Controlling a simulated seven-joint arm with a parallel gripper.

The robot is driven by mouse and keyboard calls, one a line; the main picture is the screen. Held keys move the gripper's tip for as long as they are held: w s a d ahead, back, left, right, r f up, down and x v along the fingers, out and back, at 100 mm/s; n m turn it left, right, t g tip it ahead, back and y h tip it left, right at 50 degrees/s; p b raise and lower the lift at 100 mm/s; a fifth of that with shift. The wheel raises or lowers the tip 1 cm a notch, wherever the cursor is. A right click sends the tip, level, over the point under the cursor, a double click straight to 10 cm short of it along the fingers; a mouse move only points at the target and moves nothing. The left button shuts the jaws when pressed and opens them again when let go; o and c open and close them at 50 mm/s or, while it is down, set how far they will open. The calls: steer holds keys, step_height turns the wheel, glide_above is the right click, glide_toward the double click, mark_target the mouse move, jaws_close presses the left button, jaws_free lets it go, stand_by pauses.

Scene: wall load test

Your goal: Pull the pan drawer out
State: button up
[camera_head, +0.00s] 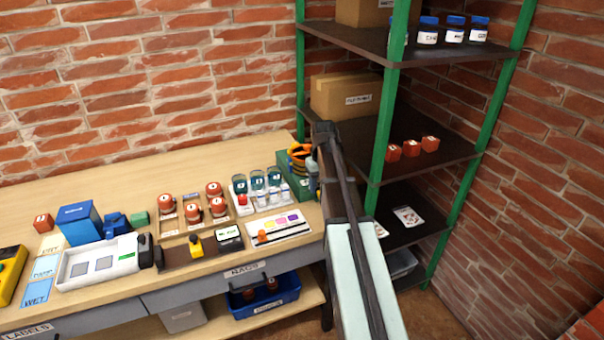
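No drawer in view carries a label that I can read as "pan". A grey drawer front (220,288) with a label that seems to read "RAGS" runs under the bench top and looks shut. Another grey front (60,325) at the lower left is labelled "LABELS". My arm rises from the bottom, right of the bench. My gripper (313,178) seems to be at the arm's far end, by the bench's back right corner, mostly hidden by the arm. It is well apart from both drawer fronts. Its fingers cannot be made out.
The bench top (150,195) holds a white device (100,262), blue boxes (80,222), a rack of red-capped pieces (195,212) and a green box (295,178). A blue bin (262,300) stands below. A green-posted shelf (388,130) is close to my arm. The bench's back left is clear.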

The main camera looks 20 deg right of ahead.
steer(key=shift+s+a+f, duration=0.15)
steer(key=shift+s+f, duration=0.8)
steer(key=shift+f, duration=0.25)
steer(key=shift+s, duration=3.5)
steer(key=o, duration=0.5)
steer(key=shift+w+r+g, duration=0.15)
steer(key=shift+w+r, duration=0.1)
steer(key=shift+r, duration=0.4)
steer(key=shift+w+r+g, duration=0.15)
steer(key=shift+w+r, duration=0.1)
steer(key=shift+r, duration=0.4)
steer(key=shift+w+r, duration=0.2)
steer(key=shift+r, duration=1.95)
